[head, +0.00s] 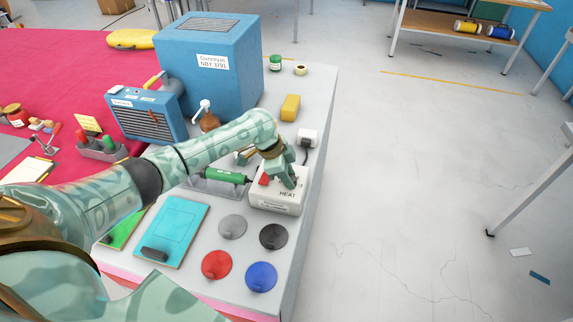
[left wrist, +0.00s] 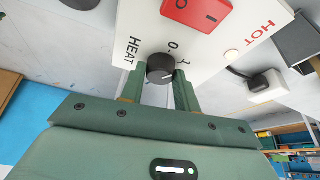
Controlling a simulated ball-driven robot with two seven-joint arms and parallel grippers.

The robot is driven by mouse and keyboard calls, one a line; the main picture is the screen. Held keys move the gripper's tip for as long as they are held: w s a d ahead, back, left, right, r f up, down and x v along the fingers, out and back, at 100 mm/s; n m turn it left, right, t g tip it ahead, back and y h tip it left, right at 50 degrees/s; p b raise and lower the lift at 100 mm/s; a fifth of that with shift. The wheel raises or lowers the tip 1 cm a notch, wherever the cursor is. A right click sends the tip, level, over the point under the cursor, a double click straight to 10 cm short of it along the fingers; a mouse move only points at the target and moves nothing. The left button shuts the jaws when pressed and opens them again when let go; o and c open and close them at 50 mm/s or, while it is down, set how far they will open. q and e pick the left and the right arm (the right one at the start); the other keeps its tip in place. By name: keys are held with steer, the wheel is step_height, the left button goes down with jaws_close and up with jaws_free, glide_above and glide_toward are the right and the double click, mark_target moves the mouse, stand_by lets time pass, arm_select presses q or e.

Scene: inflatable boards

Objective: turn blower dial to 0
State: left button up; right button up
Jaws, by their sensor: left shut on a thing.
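A white control box (head: 277,203) lettered HEAT stands near the right edge of the grey table. It carries a red rocker switch (left wrist: 197,12) and a round black dial (left wrist: 160,67). The scale beside the dial shows a 0 and what looks like a 1. A pale pointer line on the dial points rightward, nearer the 1 than the 0. My left gripper (head: 281,179) reaches down onto the box; in the left wrist view its two green fingers are shut on the dial, one on each side. The fingers hide the dial in the head view. My right gripper is out of view.
A large blue box (head: 215,85) and a blue grilled unit (head: 150,125) stand behind my arm. A green-bodied tool (head: 226,175) lies left of the control box. Red (head: 216,264), blue (head: 261,277), black and grey discs lie in front. Open floor lies right.

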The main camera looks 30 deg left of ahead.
arm_select(q)
steer(key=n+p, duration=0.1)
steer(key=p, duration=0.1)
steer(key=n+t+p, duration=0.1)
steer(key=n+p, duration=0.1)
steer(key=n+y+p, duration=0.1)
steer(key=n+p, duration=0.1)
steer(key=p, duration=0.1)
steer(key=shift+s+d+r, duration=0.1)
steer(key=shift+r, duration=0.15)
steer(key=shift+f+n+t+y+p, duration=0.25)
steer(key=shift+n+t+y+p, duration=0.2)
steer(key=shift+n+p, duration=0.5)
steer(key=o, duration=1)
steer(key=shift+c, duration=0.2)
steer(key=p+v, duration=0.6)
steer(key=v, duration=1)
